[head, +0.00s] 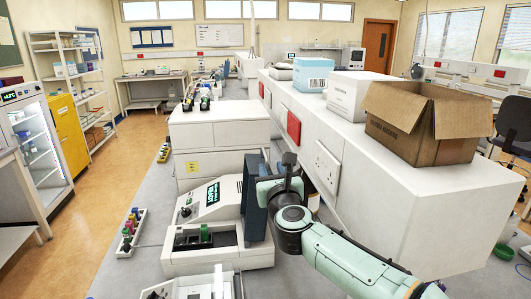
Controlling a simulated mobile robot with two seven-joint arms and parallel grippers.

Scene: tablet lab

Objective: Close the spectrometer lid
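The spectrometer (214,212) is a white bench instrument with a lit green display, on the grey bench at the centre. Its front compartment is uncovered, and a green-capped item (206,232) stands in it. The lid (254,208) is a dark blue-grey panel standing upright at the instrument's right side, so it is open. My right gripper (278,160) is dark, at the right side of the lid near its upper edge. I cannot tell if it touches the lid or how far its fingers are apart. My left gripper is not in view.
A long white raised bench (380,180) runs along the right, bearing an open cardboard box (410,135) and other boxes. A rack of coloured-capped vials (130,232) stands left of the spectrometer. A white instrument (190,287) is at the bottom edge. White cabinets (220,128) stand behind.

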